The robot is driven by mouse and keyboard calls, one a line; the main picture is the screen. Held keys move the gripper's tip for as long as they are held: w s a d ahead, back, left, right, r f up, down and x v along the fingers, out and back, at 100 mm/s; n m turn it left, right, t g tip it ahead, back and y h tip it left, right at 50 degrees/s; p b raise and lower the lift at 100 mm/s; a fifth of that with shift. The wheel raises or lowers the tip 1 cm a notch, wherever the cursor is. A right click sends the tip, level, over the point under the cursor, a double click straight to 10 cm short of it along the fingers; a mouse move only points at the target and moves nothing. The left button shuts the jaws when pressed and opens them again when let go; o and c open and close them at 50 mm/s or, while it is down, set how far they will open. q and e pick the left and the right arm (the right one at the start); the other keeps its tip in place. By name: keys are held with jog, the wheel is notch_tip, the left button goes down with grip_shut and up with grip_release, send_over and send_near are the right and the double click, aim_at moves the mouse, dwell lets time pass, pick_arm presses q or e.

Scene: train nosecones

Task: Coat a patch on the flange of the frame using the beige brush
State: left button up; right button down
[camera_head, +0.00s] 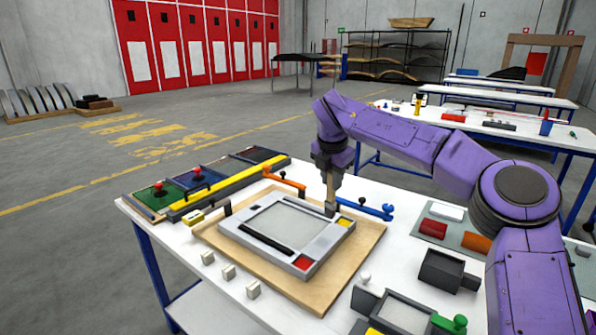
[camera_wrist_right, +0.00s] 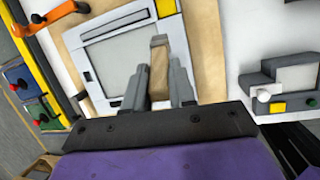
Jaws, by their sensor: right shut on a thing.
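The grey frame (camera_head: 325,242) with a pale panel lies flat on a wooden board (camera_head: 366,246) on the table. It also shows in the right wrist view (camera_wrist_right: 78,68). My right gripper (camera_head: 331,168) is above the frame's far right corner, pointing down. It is shut on the beige brush (camera_wrist_right: 159,62), held between both fingers. In the head view the brush (camera_head: 330,188) hangs nearly upright with its lower end at the frame's far rim, close to the yellow corner. I cannot tell whether the bristles touch the flange, and no coated patch is clearly visible. My left gripper is out of view.
Orange (camera_head: 284,180) and blue (camera_head: 366,207) clamp-like arms stand at the board's far side. Dark boxes (camera_head: 447,270) and a grey tray (camera_head: 455,235) with coloured blocks stand at the right. Small white blocks (camera_head: 229,271) line the front.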

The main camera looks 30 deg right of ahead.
jog(key=shift+r+p, duration=0.6)
jog(key=shift+r, duration=0.55)
